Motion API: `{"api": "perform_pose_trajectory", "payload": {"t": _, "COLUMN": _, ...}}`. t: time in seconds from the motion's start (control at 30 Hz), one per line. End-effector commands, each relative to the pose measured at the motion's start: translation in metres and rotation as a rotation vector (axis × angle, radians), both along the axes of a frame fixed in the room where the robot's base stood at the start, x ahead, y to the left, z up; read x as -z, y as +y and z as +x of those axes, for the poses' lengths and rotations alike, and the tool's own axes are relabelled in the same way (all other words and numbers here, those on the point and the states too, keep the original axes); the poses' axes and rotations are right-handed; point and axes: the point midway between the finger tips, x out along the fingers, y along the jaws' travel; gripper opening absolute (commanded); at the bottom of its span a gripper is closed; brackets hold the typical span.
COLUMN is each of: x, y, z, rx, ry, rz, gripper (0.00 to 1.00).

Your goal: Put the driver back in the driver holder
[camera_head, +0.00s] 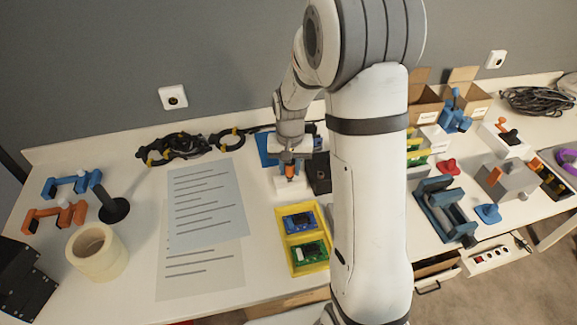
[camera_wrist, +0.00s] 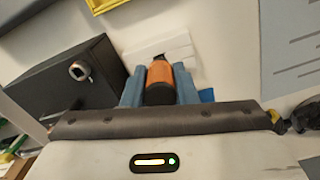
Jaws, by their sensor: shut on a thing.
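The driver with its orange and black handle (camera_wrist: 160,76) is between the blue fingers of my gripper (camera_wrist: 160,88) in the wrist view. In the head view the orange handle (camera_head: 290,171) shows below my wrist. My gripper is shut on the handle. A white block (camera_wrist: 160,47), which looks like the driver holder, lies just beyond the handle in the wrist view. In the head view this block (camera_head: 289,188) is right under and around the handle. The driver's shaft is hidden, so I cannot tell whether it is in the holder or above it.
A black box (camera_wrist: 75,85) with a round metal fitting stands close beside the gripper. A yellow tray (camera_head: 293,262) with circuit boards is in front. Printed sheets (camera_head: 205,215) lie to the left, and coiled black cables (camera_head: 178,146) lie behind. My arm hides part of the table.

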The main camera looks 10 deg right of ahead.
Motion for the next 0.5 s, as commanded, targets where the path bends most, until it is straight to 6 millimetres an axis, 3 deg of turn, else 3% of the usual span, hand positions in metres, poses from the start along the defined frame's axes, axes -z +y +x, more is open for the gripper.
{"api": "perform_pose_trajectory", "payload": {"t": 0.37, "x": 0.0127, "y": 0.0004, "z": -0.0001, "rx": -0.001, "ry": 0.0, "rz": 0.0, "gripper": 0.0}}
{"api": "perform_pose_trajectory", "payload": {"t": 0.4, "x": 0.0126, "y": 0.0005, "z": 0.0001, "rx": -0.001, "ry": 0.0, "rz": 0.0, "gripper": 0.27}}
{"api": "perform_pose_trajectory", "payload": {"t": 0.5, "x": 0.0116, "y": 0.0006, "z": 0.0, "rx": -0.001, "ry": 0.0, "rz": 0.0, "gripper": 0.35}}
